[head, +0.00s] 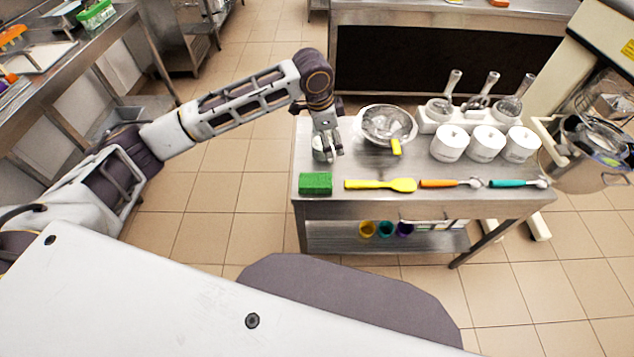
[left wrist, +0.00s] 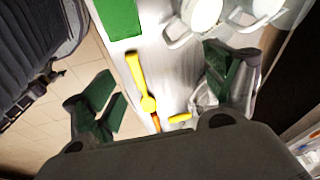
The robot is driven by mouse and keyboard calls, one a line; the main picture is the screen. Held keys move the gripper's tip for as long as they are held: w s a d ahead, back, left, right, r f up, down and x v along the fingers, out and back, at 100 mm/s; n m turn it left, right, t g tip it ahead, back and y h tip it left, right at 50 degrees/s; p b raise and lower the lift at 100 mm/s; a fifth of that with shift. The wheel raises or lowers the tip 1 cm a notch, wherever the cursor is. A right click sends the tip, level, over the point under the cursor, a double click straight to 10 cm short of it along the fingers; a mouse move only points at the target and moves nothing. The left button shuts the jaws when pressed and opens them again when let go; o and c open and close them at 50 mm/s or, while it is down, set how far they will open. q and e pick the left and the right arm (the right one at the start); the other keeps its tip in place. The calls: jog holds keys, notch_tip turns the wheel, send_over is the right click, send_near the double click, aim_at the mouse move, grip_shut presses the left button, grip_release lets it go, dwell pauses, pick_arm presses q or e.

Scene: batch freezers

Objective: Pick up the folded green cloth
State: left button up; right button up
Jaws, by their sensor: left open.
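The folded green cloth (head: 316,184) lies at the front left corner of the steel table (head: 345,207). It also shows at the top of the left wrist view (left wrist: 118,18), cut off by the frame edge. My left gripper (head: 328,156) points down over the table's left side, just behind the cloth and apart from it. In the left wrist view its two fingers (left wrist: 162,92) are spread wide with nothing between them held. My right gripper is in neither view.
A yellow spatula (head: 380,185), an orange-handled scoop (head: 450,183) and a teal-handled scoop (head: 518,183) line the front edge. A metal bowl (head: 387,122) with a yellow-handled tool stands close right of my gripper. White containers (head: 486,144) stand at the back right.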

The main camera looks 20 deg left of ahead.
pick_arm(q)
jog(key=s+a+m+g+y, duration=0.1)
jog(key=s+a+g+y, duration=0.1)
jog(key=s+a, duration=0.1)
jog(key=shift+s+a+f, duration=0.35)
jog(key=shift+s+a, duration=0.05)
jog(key=shift+s, duration=0.4)
send_over(315, 180)
jog(key=shift+w+a+f, duration=0.1)
jog(key=shift+f, duration=2.1)
jog(key=shift+w+a+f, duration=0.1)
jog(key=shift+f, duration=2.05)
jog(key=shift+s+d+f, duration=0.1)
jog(key=shift+d+f, duration=0.05)
jog(key=shift+f, duration=1.15)
jog(key=shift+d+f, duration=0.1)
jog(key=shift+f, duration=1.2)
